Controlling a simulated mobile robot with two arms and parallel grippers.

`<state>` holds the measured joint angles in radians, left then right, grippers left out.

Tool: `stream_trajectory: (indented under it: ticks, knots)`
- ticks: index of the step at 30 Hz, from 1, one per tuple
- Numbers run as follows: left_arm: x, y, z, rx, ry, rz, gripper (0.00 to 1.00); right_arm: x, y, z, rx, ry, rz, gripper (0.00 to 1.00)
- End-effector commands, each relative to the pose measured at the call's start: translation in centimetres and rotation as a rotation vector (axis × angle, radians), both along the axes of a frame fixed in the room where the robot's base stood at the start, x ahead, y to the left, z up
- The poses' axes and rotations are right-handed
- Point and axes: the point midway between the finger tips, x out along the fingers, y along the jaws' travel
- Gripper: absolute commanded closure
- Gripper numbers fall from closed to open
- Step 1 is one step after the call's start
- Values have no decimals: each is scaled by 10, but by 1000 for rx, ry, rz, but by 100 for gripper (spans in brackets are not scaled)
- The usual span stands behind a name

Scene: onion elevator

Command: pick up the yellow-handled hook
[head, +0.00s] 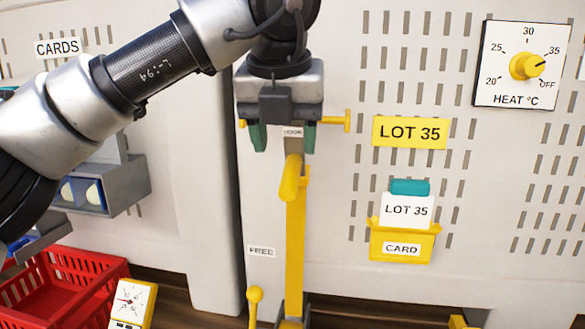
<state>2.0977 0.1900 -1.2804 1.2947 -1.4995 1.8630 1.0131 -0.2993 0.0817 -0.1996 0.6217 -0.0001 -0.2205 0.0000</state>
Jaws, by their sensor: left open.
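My left gripper (283,140) hangs in front of the pale panel with its fingers pointing down. Its two green-padded fingers are apart, on either side of a small label reading HOOK (292,132). A thin yellow bar (334,120) sticks out on both sides of the gripper, its middle hidden. Just below the fingers is a rounded yellow handle (289,181), in front of a long upright yellow bar (295,250). I cannot tell which yellow part belongs to the hook, or whether the fingers touch anything. My right gripper is not in view.
A yellow LOT 35 sign (411,133), a yellow card holder (402,243) and a heat dial (521,66) are on the slotted panel at right. A red basket (62,282) and a yellow device (131,302) stand at lower left. A small yellow-knobbed lever (254,298) stands near the FREE label (261,252).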

Motion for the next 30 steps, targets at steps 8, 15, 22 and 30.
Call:
stream_trajectory:
  ticks: [8, 15, 22, 30]
  knots:
    - [13, -5, -31, 1, 4, -2, 44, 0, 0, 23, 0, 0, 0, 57]
    - [20, -6, -49, 0, 1, -1, 44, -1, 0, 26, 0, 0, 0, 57]
    - [19, -6, -49, 0, 1, -1, 55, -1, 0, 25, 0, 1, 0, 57]
    - [19, -6, -49, -1, 0, -1, 96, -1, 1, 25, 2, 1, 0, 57]
